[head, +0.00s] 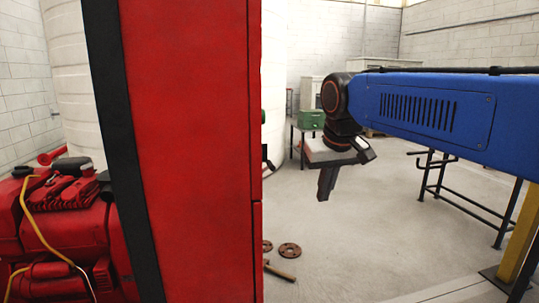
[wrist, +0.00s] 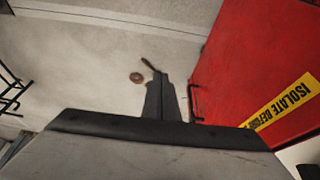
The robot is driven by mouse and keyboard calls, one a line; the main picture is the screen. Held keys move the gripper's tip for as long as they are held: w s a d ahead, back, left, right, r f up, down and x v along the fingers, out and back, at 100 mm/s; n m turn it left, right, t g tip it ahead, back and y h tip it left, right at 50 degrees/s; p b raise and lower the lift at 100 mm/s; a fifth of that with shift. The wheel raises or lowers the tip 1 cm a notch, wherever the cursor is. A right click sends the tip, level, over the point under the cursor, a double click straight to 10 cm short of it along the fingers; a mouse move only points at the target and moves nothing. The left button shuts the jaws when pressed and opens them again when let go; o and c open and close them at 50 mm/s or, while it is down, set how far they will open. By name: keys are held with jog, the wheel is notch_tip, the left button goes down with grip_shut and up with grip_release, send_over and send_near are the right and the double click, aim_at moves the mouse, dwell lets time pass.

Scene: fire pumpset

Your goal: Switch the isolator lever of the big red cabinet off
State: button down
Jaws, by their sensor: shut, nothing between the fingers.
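The big red cabinet (head: 190,150) stands tall left of centre in the head view, with a black strip along its left edge. In the wrist view its red face (wrist: 240,70) fills the right, with a yellow "ISOLATE BEFORE" label (wrist: 285,103). A thin black bracket-shaped handle (wrist: 192,103) shows at the cabinet's near edge; I cannot tell whether it is the isolator lever. My gripper (head: 323,196) hangs to the right of the cabinet in the head view, pointing down, apart from it. Its fingers (wrist: 158,80) are together and empty in the wrist view.
A red engine (head: 70,225) with a yellow cable stands left of the cabinet. Rusty discs (head: 290,250) and a hammer-like tool (head: 280,272) lie on the floor. A green box (head: 311,118) sits on a table behind. A black metal frame (head: 440,185) stands right.

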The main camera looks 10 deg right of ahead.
jog(key=w+a+r, duration=0.2)
jog(key=w+r, duration=0.2)
jog(key=w, duration=0.5)
jog(key=w+a+r, duration=0.3)
jog(key=w+r, duration=0.2)
jog(key=w, duration=0.5)
jog(key=w+a+r+g, duration=0.1)
jog(key=w+a+r, duration=0.2)
jog(key=w, duration=0.6)
jog(key=shift+w+a+r+h, duration=0.2)
jog(key=shift+w+r+h, duration=0.15)
jog(key=shift+r, duration=0.5)
jog(key=shift+f, duration=0.1)
send_over(270, 163)
jog(key=f, duration=1.2)
jog(key=shift+s+a, duration=0.3)
jog(key=shift+s, duration=0.05)
jog(key=shift+d+f, duration=0.15)
jog(key=shift+f, duration=0.5)
